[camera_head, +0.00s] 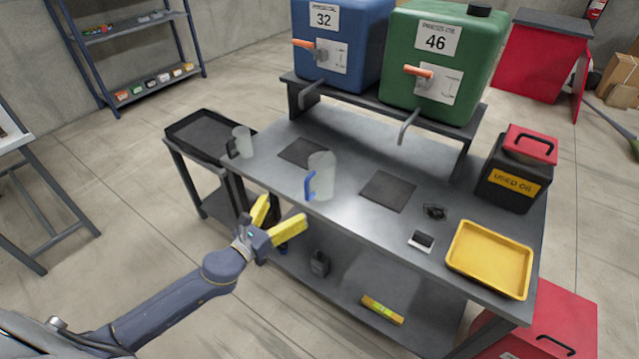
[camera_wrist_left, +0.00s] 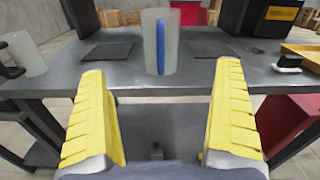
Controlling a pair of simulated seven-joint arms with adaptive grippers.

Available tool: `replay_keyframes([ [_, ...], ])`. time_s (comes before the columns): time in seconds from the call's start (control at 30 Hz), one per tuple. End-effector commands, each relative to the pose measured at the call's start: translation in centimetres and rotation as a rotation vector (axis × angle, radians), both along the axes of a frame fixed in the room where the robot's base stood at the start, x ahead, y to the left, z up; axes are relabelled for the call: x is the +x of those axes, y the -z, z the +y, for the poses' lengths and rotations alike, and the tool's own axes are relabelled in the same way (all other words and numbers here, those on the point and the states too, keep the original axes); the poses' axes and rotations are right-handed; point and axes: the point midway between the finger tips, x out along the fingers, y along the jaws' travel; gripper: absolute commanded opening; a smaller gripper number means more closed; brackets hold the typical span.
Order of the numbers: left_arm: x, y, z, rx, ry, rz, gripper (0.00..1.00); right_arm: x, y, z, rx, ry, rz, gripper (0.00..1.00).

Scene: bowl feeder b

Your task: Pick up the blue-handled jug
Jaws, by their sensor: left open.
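The blue-handled jug (camera_head: 321,177) stands upright on the grey workbench (camera_head: 345,232), near its front edge. It is a translucent pale jug, and its blue handle (camera_head: 309,186) faces the front left. In the left wrist view the jug (camera_wrist_left: 172,42) stands straight ahead, its blue handle facing my gripper. My left gripper (camera_head: 283,216) has yellow fingers, is open and empty, and is in front of the bench edge, short of the jug. In the left wrist view the open fingers (camera_wrist_left: 163,112) frame a gap below the jug. My right gripper is in neither view.
A second jug with a dark handle (camera_head: 242,142) stands at the bench's left end. Dark mats (camera_head: 388,191), a yellow tray (camera_head: 490,258) and a used oil can (camera_head: 513,178) are on the bench. Blue (camera_head: 340,40) and green (camera_head: 440,65) oil tanks stand behind.

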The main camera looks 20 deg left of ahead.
Motion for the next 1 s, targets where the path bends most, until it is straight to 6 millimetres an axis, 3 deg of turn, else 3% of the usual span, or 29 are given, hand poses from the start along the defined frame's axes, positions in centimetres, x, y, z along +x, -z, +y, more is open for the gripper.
replay_keyframes([
  [0.27,0.9,0.1,-0.2,0.087,-0.003,-0.031,1.00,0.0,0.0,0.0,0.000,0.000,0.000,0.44],
  [0.8,8.7,0.1,-3.0,0.085,-0.005,-0.030,1.00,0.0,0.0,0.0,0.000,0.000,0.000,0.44],
  [1.0,10.8,0.2,-3.8,0.084,-0.004,-0.028,1.00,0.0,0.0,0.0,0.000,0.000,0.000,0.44],
])
